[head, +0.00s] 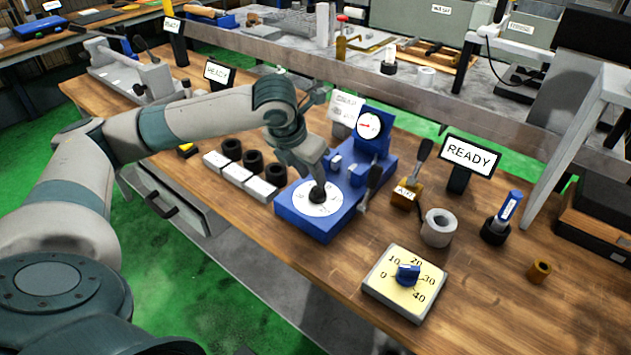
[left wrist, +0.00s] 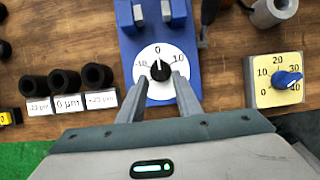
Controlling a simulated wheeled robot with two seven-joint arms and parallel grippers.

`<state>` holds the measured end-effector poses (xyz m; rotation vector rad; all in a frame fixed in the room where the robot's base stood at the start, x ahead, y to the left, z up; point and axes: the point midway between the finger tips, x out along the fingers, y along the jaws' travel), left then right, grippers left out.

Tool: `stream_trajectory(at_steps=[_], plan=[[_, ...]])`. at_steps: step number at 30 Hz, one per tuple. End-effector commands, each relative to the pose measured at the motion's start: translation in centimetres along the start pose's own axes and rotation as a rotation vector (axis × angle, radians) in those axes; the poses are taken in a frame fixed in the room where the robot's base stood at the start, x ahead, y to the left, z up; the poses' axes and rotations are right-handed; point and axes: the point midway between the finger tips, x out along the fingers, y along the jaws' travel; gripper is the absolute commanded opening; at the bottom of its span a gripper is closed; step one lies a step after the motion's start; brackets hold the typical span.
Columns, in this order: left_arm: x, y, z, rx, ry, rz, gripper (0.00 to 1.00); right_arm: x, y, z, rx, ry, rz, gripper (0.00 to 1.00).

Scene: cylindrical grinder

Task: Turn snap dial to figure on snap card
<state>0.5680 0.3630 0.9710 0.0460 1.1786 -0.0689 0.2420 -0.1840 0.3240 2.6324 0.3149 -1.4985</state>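A blue gauge stand (head: 308,224) carries a white dial face (head: 306,208) with a black knob (left wrist: 160,70). The face reads -10, 0 and 10, and the knob's white mark points at about 0. My left gripper (head: 318,184) is above this dial, pointing down. In the left wrist view its fingers (left wrist: 160,80) are apart, one on each side of the knob's near side; contact cannot be told. The stand also carries a round indicator (head: 368,125) with a red needle. A white card (head: 347,108) stands behind the stand, its writing too small to read. My right gripper is out of view.
A yellow plate (head: 391,295) with a blue knob and figures 0 to 40 lies at front right. Black rings with white labels (head: 240,174) stand left of the stand. A READY sign (head: 469,155), grey ring (head: 438,228) and blue-topped tool (head: 508,207) stand to the right.

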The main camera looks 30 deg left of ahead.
Motion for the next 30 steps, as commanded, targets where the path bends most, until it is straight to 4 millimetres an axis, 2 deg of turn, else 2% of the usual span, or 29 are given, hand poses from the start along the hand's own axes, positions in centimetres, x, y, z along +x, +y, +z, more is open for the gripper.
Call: stream_trajectory(at_steps=[3,9,22,23,26,30], plan=[[1.9,0.0,-0.1,0.000,0.002,0.000,0.31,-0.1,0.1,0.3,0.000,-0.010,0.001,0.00],[4.0,0.0,0.0,0.000,0.000,-0.001,0.31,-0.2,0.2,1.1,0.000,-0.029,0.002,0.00],[4.6,0.0,0.0,0.001,-0.001,0.000,0.31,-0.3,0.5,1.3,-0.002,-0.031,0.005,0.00],[4.6,0.0,0.0,0.001,-0.001,0.000,0.26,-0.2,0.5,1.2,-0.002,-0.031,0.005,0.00],[4.6,0.0,0.0,0.001,-0.001,0.000,0.03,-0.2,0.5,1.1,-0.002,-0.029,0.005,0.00],[4.6,0.0,0.0,0.001,-0.001,0.000,0.00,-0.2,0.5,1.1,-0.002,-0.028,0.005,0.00]])
